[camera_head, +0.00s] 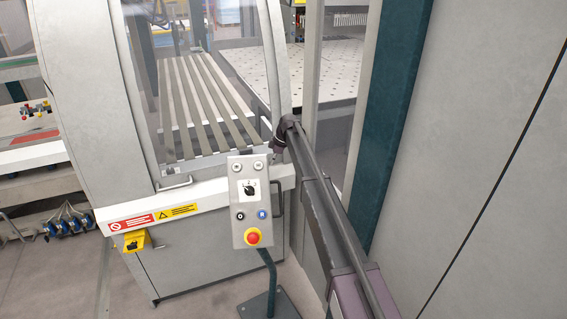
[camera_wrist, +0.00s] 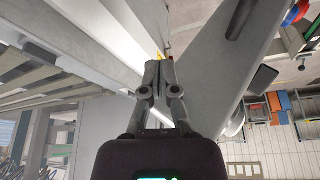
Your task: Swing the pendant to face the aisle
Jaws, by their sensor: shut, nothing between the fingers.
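The pendant (camera_head: 236,213) is a grey control panel on a dark post, left of my arm in the head view. Its face is turned toward the head camera, with a rotary switch, small buttons and a red stop knob (camera_head: 253,236). A dark handle (camera_head: 279,198) runs along its right side. In the wrist view my gripper (camera_wrist: 158,66) is shut and empty. A grey slab with a dark bar, apparently the pendant (camera_wrist: 215,60), lies right of the fingers; I cannot tell whether they touch. In the head view my fingers are hidden.
Behind the pendant stands the machine's pale front (camera_head: 190,245) with warning labels and a clear window. A slatted table (camera_head: 195,100) lies beyond. A tall grey cabinet (camera_head: 480,170) fills the right. Open floor shows at lower left.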

